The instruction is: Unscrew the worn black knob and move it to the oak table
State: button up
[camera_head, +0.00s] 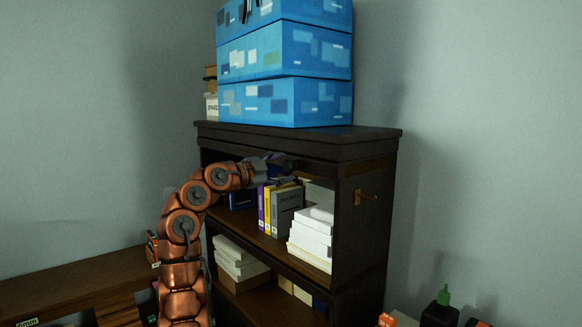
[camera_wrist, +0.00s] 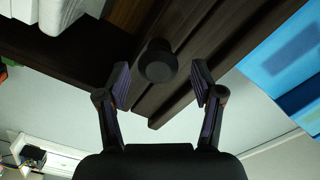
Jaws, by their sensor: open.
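The black knob (camera_wrist: 157,62) is round and sits on the dark wooden trim of the bookcase (camera_wrist: 190,50) in the wrist view. My gripper (camera_wrist: 161,80) is open, with one finger on each side of the knob and a visible gap to both. In the head view my gripper (camera_head: 282,164) is at the upper front of the bookcase (camera_head: 340,147), under its top, and the knob cannot be made out there. A brown wooden table (camera_head: 75,282) is at the lower left; I cannot tell whether it is the oak table.
Blue patterned boxes (camera_head: 285,50) are stacked on the bookcase. Books (camera_head: 284,210) and white stacks (camera_head: 312,235) fill the shelf just below my gripper. A brass peg (camera_head: 366,197) sticks out of the right side. Small items, one green-tipped (camera_head: 443,295), stand at the lower right.

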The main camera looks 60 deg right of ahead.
jog(key=shift+m+p, duration=0.35)
jog(key=shift+m, duration=0.15)
jog(key=shift+d+f+m, duration=0.1)
jog(key=shift+f+m, duration=0.05)
jog(key=shift+m, duration=0.35)
jog(key=m, duration=0.6)
jog(key=shift+m+b, duration=0.35)
jog(key=shift+m, duration=1.65)
jog(key=shift+m, duration=0.6)
jog(key=m, duration=0.4)
jog(key=shift+m, duration=0.4)
